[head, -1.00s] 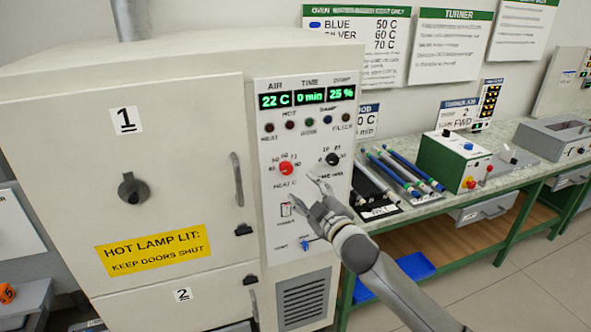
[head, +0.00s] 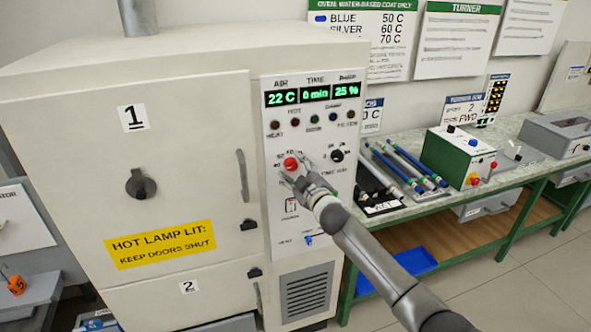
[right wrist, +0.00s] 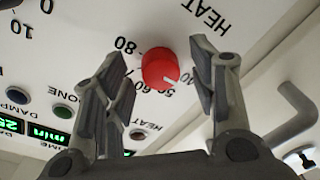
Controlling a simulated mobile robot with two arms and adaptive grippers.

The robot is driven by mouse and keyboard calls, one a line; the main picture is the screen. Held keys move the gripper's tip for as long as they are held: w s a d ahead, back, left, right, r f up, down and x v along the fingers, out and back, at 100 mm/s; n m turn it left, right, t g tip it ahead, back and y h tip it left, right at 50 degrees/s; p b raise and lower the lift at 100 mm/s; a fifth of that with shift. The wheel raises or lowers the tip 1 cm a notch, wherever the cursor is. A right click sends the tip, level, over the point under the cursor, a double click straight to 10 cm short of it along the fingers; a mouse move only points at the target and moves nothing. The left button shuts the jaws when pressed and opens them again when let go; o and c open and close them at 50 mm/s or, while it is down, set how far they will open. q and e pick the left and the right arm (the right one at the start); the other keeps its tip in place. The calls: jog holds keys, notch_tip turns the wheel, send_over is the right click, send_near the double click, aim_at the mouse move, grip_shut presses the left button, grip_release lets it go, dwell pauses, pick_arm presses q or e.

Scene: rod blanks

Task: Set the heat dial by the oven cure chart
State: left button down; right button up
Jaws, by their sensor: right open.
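The red heat dial (head: 291,164) is on the oven's control panel (head: 283,223). In the right wrist view the dial (right wrist: 160,68) sits between my open right fingers, with a scale around it showing 50, 60 and 80. Its white pointer mark faces the 50 side. My right gripper (head: 299,174) is open at the dial; I cannot tell whether a finger touches it. The oven cure chart (head: 365,35) on the wall reads blue 50 C, silver 60 C and a last line 70 C. My left gripper is not in view.
The panel display (head: 313,94) reads 22 C, 0 min, 25 %. A black dial (head: 337,156) is right of the red one. The oven door handle (head: 242,176) sticks out on the left. Several rods (head: 405,168) lie on the bench, beside a green box (head: 457,158).

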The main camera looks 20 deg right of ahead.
jog(key=c, duration=1)
jog(key=m+b, duration=0.1)
jog(key=m, duration=0.3)
jog(key=shift+a+f+m, duration=0.1)
jog(key=shift+f+m, duration=0.05)
jog(key=shift+m, duration=0.15)
jog(key=m+b, duration=0.1)
jog(key=m, duration=0.3)
jog(key=shift+a+m+t+h, duration=0.1)
jog(key=shift+m+t+h, duration=0.2)
jog(key=shift+m+t, duration=0.1)
jog(key=m, duration=0.4)
jog(key=shift+a+m, duration=0.1)
jog(key=shift+m, duration=0.3)
jog(key=shift+m+h, duration=0.5)
jog(key=shift+m, duration=1.7)
